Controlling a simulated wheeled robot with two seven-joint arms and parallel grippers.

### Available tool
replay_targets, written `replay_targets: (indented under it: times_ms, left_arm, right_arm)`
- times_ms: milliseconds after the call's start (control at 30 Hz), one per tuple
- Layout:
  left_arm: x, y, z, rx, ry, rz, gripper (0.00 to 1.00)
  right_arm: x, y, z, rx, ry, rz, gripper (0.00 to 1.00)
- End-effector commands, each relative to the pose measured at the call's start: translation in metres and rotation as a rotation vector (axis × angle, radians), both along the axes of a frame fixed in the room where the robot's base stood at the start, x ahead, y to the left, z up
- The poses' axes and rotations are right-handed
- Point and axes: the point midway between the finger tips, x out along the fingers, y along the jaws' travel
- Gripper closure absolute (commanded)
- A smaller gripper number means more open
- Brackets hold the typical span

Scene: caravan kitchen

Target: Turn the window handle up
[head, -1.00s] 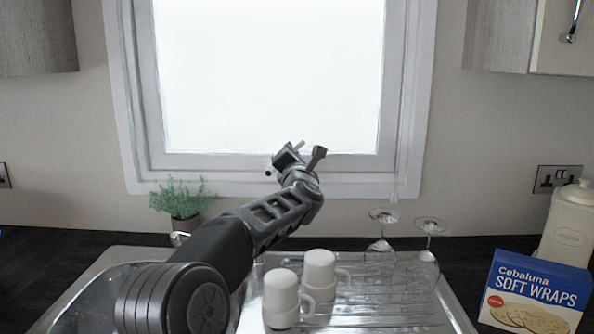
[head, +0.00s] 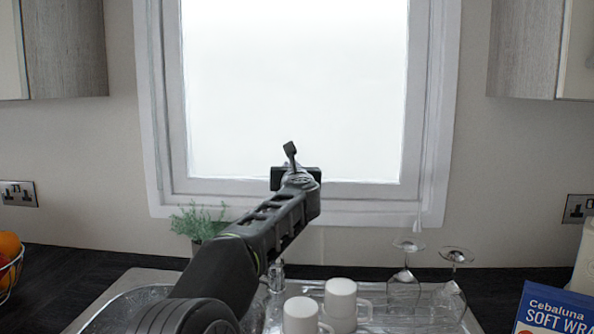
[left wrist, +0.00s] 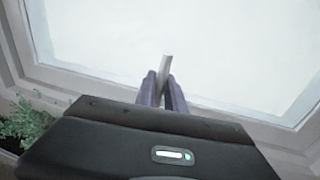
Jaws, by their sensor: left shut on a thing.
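The window handle shows in the left wrist view as a narrow light-grey bar (left wrist: 166,66). It sticks up past my fingertips in front of the bright pane, leaning slightly right. My left gripper (left wrist: 161,90) is shut on it, with one dark finger on each side. The handle's base is hidden behind the gripper. In the head view my left gripper (head: 291,150) is at the bottom middle of the window (head: 430,110), its fingers pointing up. The handle cannot be told apart from the fingers there. My right gripper is not in view.
Two white mugs (head: 341,300) and upturned wine glasses (head: 404,285) stand on the draining board below my arm. A potted plant (head: 197,220) is left of the arm. A blue wraps box (head: 553,310) and a fruit basket (head: 10,262) stand at the sides.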

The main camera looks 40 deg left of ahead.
Motion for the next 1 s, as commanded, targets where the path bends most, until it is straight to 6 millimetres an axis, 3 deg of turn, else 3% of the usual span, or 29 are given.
replay_targets:
  times_ms: [533, 567, 800, 1000]
  left_arm:
    - [-0.0024, 0.0030, -0.0008, -0.029, -0.023, 0.002, 1.00]
    - [-0.0024, 0.0030, -0.0008, -0.029, -0.023, 0.002, 0.84]
    - [-0.0020, 0.0027, -0.0007, -0.027, -0.022, 0.002, 0.65]
    - [-0.0019, 0.0025, -0.0005, -0.026, -0.021, 0.001, 0.64]
  right_arm:
    - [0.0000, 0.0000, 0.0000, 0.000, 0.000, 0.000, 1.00]
    - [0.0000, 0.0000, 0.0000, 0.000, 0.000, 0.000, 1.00]
    - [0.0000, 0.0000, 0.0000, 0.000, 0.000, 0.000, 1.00]
    - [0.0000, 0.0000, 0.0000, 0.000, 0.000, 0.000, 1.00]
